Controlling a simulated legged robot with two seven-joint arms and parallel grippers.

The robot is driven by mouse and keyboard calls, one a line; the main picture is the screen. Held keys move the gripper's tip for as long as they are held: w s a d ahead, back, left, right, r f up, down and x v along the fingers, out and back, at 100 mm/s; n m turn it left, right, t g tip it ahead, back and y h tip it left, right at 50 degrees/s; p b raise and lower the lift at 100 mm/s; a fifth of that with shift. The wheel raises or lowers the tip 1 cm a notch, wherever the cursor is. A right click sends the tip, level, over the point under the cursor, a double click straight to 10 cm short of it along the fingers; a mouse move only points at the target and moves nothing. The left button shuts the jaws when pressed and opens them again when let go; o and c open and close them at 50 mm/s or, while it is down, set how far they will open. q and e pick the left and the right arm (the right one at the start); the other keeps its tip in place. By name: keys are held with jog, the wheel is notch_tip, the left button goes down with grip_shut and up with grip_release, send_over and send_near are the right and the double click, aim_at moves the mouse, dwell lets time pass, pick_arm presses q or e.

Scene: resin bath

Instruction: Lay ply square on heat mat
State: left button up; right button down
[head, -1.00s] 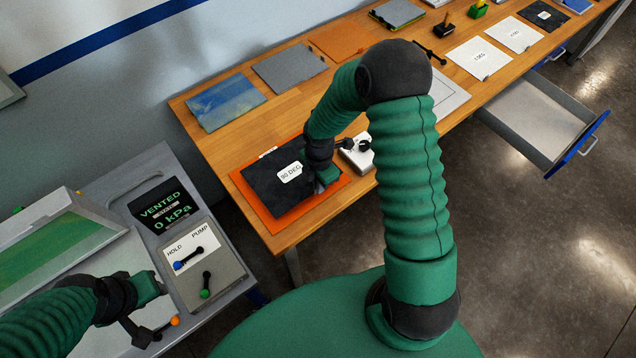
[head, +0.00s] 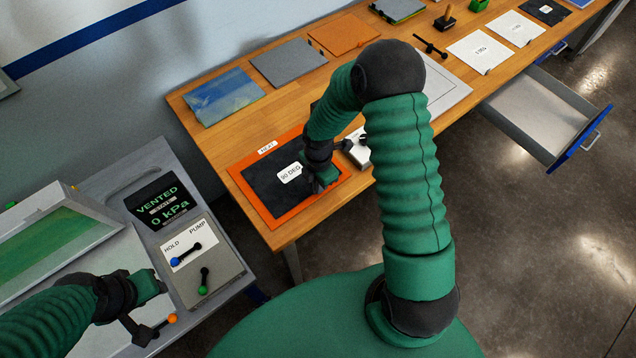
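The dark ply square (head: 262,182) with a white "90 DEG" label lies on the orange heat mat (head: 243,187), at the near left end of the wooden bench in the head view. Orange border shows around it, and a "HEAT" label shows at the mat's back edge. My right gripper (head: 325,180) is at the ply's right edge, low over the mat. Its fingertips are hidden, so I cannot tell whether they still grip the edge. My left gripper (head: 157,284) is over the grey bath station at lower left, away from the ply. Its fingers do not show clearly.
A control panel (head: 214,276) with blue and green levers and a "VENTED 0 kPa" display (head: 162,203) stand at left. A small white device (head: 357,152) is right of the mat. Blue-green, grey and orange sheets lie behind. A drawer (head: 537,118) stands open at right.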

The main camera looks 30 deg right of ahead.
jog(key=shift+f, duration=0.25)
jog(key=shift+r, duration=0.1)
jog(key=c, duration=1.6)
grip_release()
jog(key=shift+o, duration=0.2)
jog(key=shift+r, duration=0.1)
notch_tip(320, 180, up, 7)
jog(key=p, duration=0.7)
